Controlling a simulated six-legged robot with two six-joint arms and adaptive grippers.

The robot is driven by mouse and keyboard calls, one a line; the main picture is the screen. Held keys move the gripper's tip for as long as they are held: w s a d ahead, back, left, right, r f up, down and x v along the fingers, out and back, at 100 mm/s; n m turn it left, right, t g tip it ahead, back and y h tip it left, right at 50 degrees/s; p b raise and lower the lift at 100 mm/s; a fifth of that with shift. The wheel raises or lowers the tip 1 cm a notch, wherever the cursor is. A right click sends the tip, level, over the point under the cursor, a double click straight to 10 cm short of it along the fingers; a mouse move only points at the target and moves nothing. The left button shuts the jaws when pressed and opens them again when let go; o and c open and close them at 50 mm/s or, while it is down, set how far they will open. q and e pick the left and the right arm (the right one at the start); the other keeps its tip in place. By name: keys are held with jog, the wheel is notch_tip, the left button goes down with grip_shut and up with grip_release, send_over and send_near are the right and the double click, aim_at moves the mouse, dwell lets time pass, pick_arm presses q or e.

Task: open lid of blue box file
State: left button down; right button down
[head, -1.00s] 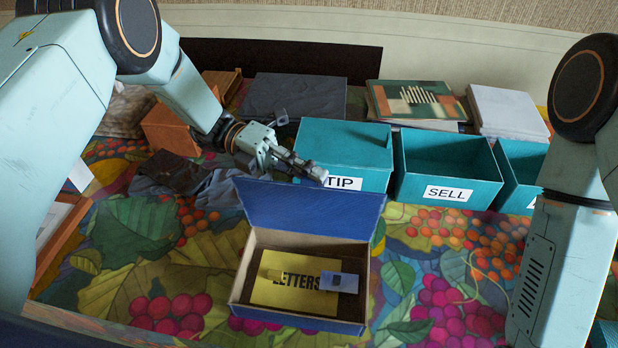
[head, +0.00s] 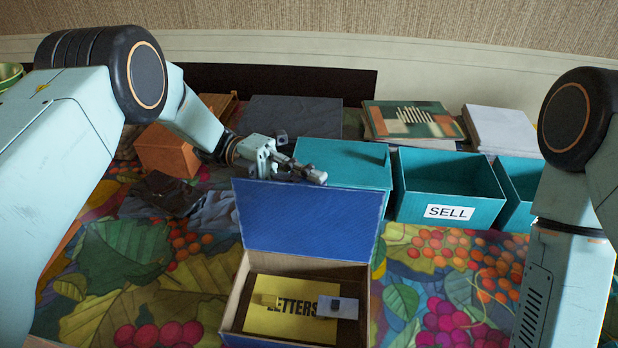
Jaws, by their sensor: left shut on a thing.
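The blue box file (head: 355,335) stands on the leafy patterned cloth with its lid (head: 308,222) standing up at the back, open. My left gripper (head: 312,175) is at the lid's top edge and shut on the lid; the exact contact is hard to see. My right arm is at the right edge, but its gripper is out of view.
Teal bins stand behind: one (head: 345,160) partly hidden by the lid, one marked SELL (head: 450,185), another (head: 520,185) at right. Books (head: 412,122), a white stack (head: 502,130), an orange box (head: 165,150) and dark folded clothing (head: 165,195) lie around. Cloth beside the box is clear.

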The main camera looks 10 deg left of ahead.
pick_arm(q)
jog(key=c, duration=1.5)
grip_release()
jog(key=v, duration=0.7)
jog(key=shift+w+a, duration=0.1)
jog(key=shift+a, duration=0.1)
jog(key=shift+r, duration=0.1)
